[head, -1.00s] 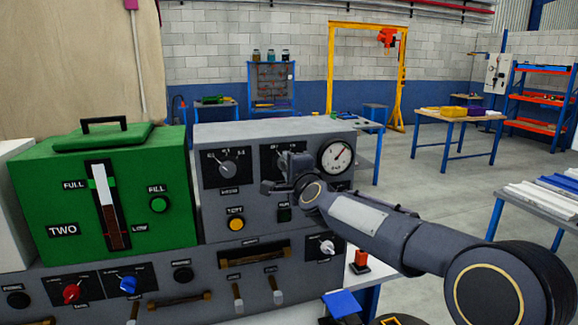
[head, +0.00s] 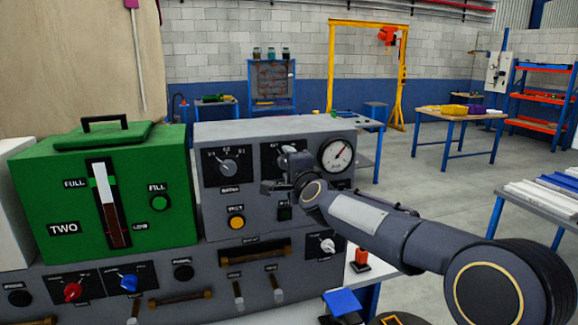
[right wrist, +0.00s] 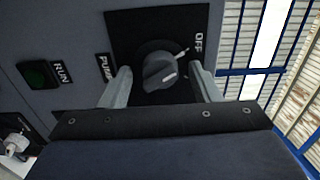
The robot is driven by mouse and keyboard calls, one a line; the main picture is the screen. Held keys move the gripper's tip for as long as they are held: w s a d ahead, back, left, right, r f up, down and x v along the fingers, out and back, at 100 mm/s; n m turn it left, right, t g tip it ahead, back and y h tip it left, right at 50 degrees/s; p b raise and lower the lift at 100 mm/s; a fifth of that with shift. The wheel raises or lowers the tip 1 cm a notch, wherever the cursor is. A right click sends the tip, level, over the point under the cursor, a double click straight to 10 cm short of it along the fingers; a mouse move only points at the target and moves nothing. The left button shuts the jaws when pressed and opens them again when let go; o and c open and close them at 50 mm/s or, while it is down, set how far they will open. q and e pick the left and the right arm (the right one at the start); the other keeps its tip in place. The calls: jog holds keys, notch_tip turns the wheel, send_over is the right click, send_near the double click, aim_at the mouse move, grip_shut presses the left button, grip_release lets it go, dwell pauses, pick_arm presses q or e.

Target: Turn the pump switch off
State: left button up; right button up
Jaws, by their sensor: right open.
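The pump switch (right wrist: 162,72) is a grey rotary knob on a black plate marked OFF and PUMP in the right wrist view. Its white pointer line is angled toward the lower side of the OFF lettering; the exact setting is hard to tell. My right gripper (right wrist: 160,88) is open, with one finger on each side of the knob. I cannot tell whether the fingers touch it. In the head view my right gripper (head: 284,178) is in front of the middle plate and hides most of the knob. My left gripper is not in view.
The grey panel (head: 210,215) also bears a gauge (head: 337,154), a rotary knob (head: 229,167) to the left and a yellow button (head: 236,222). A green tank box (head: 40,190) stands left. The RUN button (right wrist: 37,74) is beside the pump plate.

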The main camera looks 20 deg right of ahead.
jog(key=s, duration=0.8)
jog(key=shift+b, duration=0.45)
jog(key=shift+d, duration=0.15)
jog(key=s+f+n+g+y, duration=0.1)
jog(key=s+f+n+g, duration=0.3)
jog(key=s+f, duration=0.4)
jog(key=s+f+n+g+y, duration=0.1)
jog(key=s+f+n+g, duration=0.3)
jog(key=s+f, duration=0.5)
jog(key=s+f+n+g+y, duration=0.1)
jog(key=s+f+n+g, duration=0.3)
jog(key=s, duration=1.6)
notch_tip(320, 180, down, 4)
jog(key=n, duration=0.3)
jog(key=shift+s+f+n, duration=0.2)
jog(key=shift+s+n, duration=0.1)
jog(key=shift+n, duration=0.1)
